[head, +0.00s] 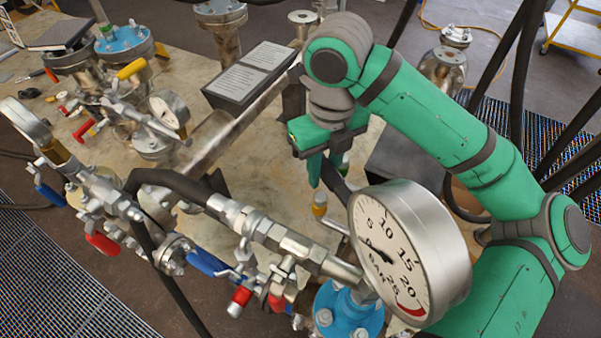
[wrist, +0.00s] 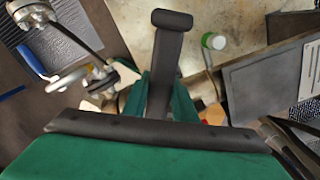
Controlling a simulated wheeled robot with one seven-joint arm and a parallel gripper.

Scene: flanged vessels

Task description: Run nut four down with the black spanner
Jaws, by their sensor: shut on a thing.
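My gripper (head: 325,172) hangs over the middle of the bench in the head view, pointing down. In the wrist view its green fingers (wrist: 163,98) are closed on a black bar with a wider crosswise end, which I take to be the black spanner (wrist: 171,55). The spanner sticks out beyond the fingers, over the bench top. In the head view it is mostly hidden by the fingers and the large gauge. A blue flange with nuts (head: 347,312) stands at the front, partly under the gauge. Another blue flange (head: 124,42) is at the back left. I cannot tell which nut is number four.
The large pressure gauge (head: 410,252) and pipework with coloured valve handles (head: 235,215) fill the front. A dark sign (head: 248,76) stands behind. A green-and-white cap (wrist: 214,41) shows in the wrist view.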

